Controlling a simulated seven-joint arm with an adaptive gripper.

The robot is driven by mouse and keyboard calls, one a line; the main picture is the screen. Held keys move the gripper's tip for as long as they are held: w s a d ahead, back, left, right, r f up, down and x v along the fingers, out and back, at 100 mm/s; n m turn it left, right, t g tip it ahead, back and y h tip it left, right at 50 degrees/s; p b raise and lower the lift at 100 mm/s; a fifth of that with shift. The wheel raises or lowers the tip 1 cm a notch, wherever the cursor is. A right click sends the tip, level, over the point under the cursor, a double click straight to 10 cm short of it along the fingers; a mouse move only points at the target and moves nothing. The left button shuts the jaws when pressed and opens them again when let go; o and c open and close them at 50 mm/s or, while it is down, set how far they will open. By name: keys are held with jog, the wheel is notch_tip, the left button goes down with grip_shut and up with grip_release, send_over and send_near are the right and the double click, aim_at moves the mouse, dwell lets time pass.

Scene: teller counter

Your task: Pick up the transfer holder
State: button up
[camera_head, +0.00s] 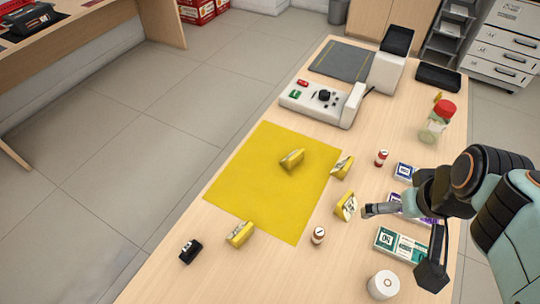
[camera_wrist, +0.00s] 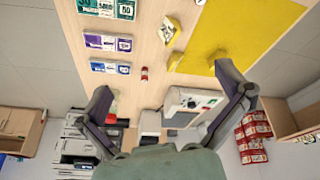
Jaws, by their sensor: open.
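Several small yellow holders with printed faces are in the head view; I cannot tell which is the transfer holder. One (camera_head: 291,159) lies on the yellow mat (camera_head: 250,185), one (camera_head: 342,167) is at the mat's right edge, one (camera_head: 345,206) stands on the table right of the mat, and one (camera_head: 240,233) is at its front edge. My gripper (camera_head: 372,209) is open and empty, just right of the third holder and apart from it. In the wrist view, a yellow holder (camera_wrist: 170,29) shows beyond my spread fingers (camera_wrist: 168,92), beside the mat (camera_wrist: 235,40).
Banknote bundles (camera_head: 401,245) lie under and beside my arm. A small red bottle (camera_head: 381,158), a brown bottle (camera_head: 318,235), a white roll (camera_head: 383,285) and a black stamp-like item (camera_head: 190,251) stand around. A jar (camera_head: 436,122) and counting machine (camera_head: 325,100) are farther back.

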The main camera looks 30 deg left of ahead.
jog(key=w+a+f+n, duration=0.4)
jog(key=w+a, duration=0.2)
jog(key=a, duration=0.3)
jog(key=n+g+h, duration=0.1)
jog(key=n+g, duration=0.3)
jog(key=n, duration=0.2)
send_over(240, 230)
notch_tip(240, 230, down, 17)
jog(key=shift+d+f, duration=0.1)
jog(key=shift+f, duration=3.25)
jog(key=c, duration=1.3)
